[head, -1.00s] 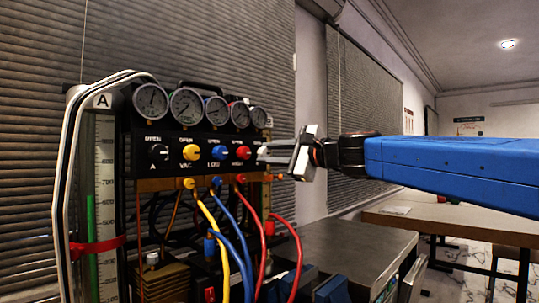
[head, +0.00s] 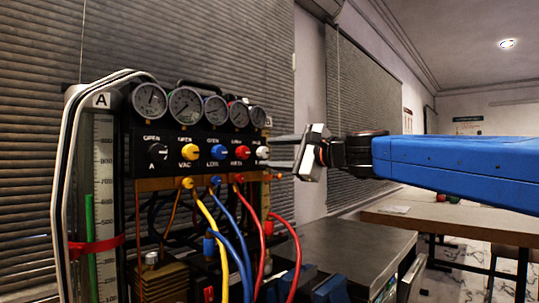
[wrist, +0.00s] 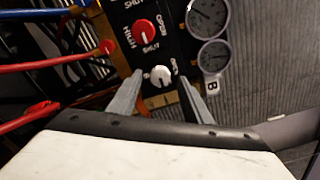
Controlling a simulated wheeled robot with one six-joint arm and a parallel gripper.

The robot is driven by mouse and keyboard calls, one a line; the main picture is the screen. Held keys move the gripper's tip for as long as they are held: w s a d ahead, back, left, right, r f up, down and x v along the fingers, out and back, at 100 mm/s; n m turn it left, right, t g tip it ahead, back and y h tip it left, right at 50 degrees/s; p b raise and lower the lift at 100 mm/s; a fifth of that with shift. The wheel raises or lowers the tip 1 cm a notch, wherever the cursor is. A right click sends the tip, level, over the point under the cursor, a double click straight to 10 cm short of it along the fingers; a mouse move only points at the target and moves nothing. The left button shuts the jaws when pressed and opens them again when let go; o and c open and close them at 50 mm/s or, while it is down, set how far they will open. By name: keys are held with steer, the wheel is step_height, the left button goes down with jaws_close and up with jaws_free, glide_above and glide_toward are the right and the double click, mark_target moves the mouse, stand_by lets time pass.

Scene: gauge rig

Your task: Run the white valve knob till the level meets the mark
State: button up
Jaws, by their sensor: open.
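The white valve knob (head: 263,152) is at the right end of the black valve panel. In the wrist view the white knob (wrist: 160,76) sits between the fingertips, with a gap on each side. My gripper (head: 281,150) is open and empty just right of the panel, its two fingers one above the other in the head view. In the wrist view my gripper (wrist: 160,82) straddles the knob without visible contact. Tube A (head: 104,160) at the left holds a green column (head: 90,235); a red band (head: 97,246) crosses it below the column's top. Tube B's level and any mark cannot be made out.
The red knob (head: 241,152) is close left of the white one, then blue, yellow and black knobs. Several round gauges (head: 185,105) stand above. Yellow, blue and red hoses (head: 285,235) hang below. Free air lies right of the rig, above a dark bench (head: 345,245).

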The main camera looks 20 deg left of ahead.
steer(key=v, duration=1.5)
steer(key=shift+d, duration=0.4)
steer(key=shift+s, duration=0.15)
steer(key=w+a+m, duration=0.1)
steer(key=w+a, duration=0.1)
steer(key=a, duration=0.3)
steer(key=w+a+m, duration=0.1)
steer(key=w+a, duration=0.1)
steer(key=a, duration=0.3)
steer(key=w+a+m, duration=0.1)
steer(key=w+a, duration=0.1)
steer(key=a, duration=0.3)
steer(key=shift+w+a+r, duration=0.1)
steer(key=shift+a, duration=0.2)
steer(key=shift+c, duration=0.3)
steer(key=c, duration=1)
